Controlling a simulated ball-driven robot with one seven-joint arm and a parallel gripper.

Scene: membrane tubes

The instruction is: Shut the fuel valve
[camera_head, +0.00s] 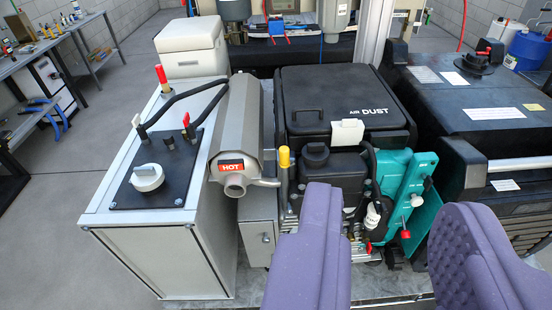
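My gripper (392,205) shows as two purple padded fingers at the bottom of the view. They stand wide apart, with nothing held between them. Between and beyond them is the engine (330,170), black with a teal tank part (392,175) on its right. A small red lever (405,233) sits low on the teal part. Another small red piece (368,247) is lower left of it, beside a white cap (373,216). I cannot tell which of these is the fuel valve or how it is set. The left finger covers part of the engine's lower front.
A grey exhaust (238,125) marked HOT and a yellow-topped handle (284,158) stand left of the engine. Further left is a cabinet with a white knob (148,177) and red-ended cable terminals. A black tank (480,100) is on the right. Workbenches are far left.

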